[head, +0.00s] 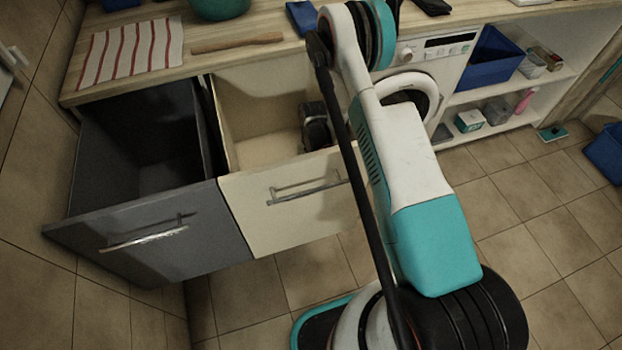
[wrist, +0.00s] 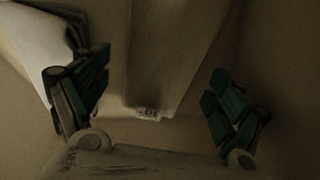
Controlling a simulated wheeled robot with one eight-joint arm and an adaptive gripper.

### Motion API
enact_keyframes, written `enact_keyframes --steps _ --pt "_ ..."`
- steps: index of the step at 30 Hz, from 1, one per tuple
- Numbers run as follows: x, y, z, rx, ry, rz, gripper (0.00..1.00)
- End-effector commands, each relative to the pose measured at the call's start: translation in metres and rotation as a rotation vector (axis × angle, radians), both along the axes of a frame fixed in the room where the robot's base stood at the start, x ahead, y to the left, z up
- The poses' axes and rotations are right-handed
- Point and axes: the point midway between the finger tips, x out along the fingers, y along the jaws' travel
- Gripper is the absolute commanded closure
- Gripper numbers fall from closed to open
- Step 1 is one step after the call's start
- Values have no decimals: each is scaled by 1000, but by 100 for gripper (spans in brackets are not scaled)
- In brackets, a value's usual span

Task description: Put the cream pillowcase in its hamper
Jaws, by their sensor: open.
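The cream hamper (head: 290,208) is a pulled-out drawer under the worktop, with its top open. My gripper (head: 316,127) is down inside it, at its right side, partly hidden by my arm. In the wrist view my gripper (wrist: 158,100) has its two green-padded fingers wide apart, with nothing pinched between them. A dim beige shape (wrist: 165,60) with a small printed white mark at its lower edge shows beyond the fingers. I cannot tell whether it is the cream pillowcase or part of the hamper. No pillowcase is clearly visible in the head view.
A grey hamper drawer (head: 150,235) stands open to the left and looks dark inside. A striped towel (head: 130,50) and a wooden rod (head: 237,42) lie on the worktop above. A washing machine (head: 436,50) and shelves stand right. Tiled floor is clear in front.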

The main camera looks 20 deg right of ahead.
Motion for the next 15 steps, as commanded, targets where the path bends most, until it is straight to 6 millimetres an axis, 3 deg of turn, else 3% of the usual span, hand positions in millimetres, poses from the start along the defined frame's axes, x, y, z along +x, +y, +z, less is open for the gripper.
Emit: enact_keyframes --steps 9,15 --pt "12 -5 53 0 0 -1 12" --pt "15 -7 62 0 0 0 12"
